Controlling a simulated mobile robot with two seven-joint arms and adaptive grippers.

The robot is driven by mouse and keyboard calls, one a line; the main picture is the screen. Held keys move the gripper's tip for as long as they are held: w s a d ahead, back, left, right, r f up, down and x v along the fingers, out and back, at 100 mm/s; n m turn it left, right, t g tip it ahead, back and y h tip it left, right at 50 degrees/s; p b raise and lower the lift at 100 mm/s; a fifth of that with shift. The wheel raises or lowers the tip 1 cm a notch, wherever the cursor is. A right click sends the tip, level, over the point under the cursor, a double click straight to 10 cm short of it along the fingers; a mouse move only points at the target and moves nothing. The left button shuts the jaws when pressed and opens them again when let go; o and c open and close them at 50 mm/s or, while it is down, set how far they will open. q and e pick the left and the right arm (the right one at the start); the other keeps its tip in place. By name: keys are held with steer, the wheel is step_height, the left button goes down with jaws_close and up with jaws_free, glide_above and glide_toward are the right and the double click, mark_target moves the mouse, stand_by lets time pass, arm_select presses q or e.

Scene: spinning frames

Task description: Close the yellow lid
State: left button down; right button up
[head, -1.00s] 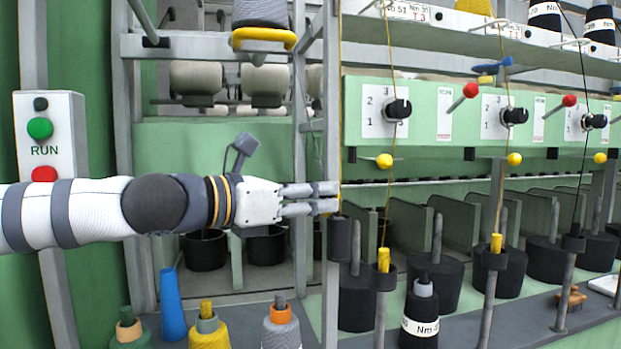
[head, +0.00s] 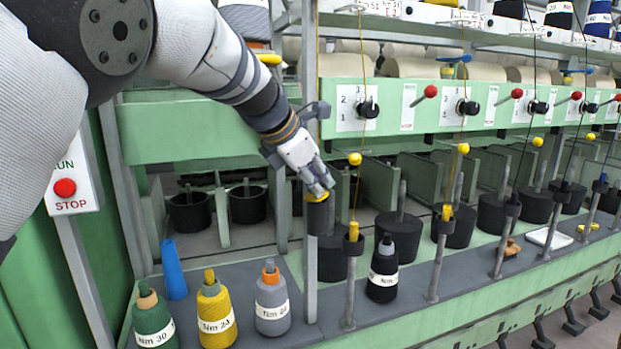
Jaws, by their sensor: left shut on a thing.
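The yellow lid (head: 317,198) lies across the top of a dark cylindrical cup (head: 319,218) on a grey post in the head view. Only its edge shows below my fingers; whether it sits fully flush I cannot tell. My left gripper (head: 319,188) comes down from the upper left, with its fingers shut on the lid right above the cup. The fingers hide most of the lid's upper side. My right gripper is not in view.
Cones of green, yellow, grey and black yarn (head: 384,270) stand on the grey ledge, beside a blue cone (head: 174,270). More posts with cups (head: 353,245) and thin threads stand to the right. A green panel with knobs (head: 368,108) runs behind.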

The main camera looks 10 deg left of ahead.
arm_select(q)
steer(key=shift+w+d+f+g+y+b, duration=0.1)
steer(key=shift+w+f+g+y+b, duration=0.15)
steer(key=shift+f+g+y, duration=0.2)
steer(key=shift+w+d+f+g+y+b, duration=0.1)
steer(key=shift+f+g+y+b, duration=0.25)
steer(key=shift+f+g+y, duration=0.1)
steer(key=shift+r+m+y, duration=0.15)
steer(key=shift+m+y, duration=0.15)
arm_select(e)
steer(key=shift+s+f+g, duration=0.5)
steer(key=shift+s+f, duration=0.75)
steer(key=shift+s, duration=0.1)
arm_select(q)
steer(key=c, duration=1.6)
jaws_free()
steer(key=shift+s, duration=0.1)
steer(key=shift+o, duration=0.2)
steer(key=shift+r, duration=0.1)
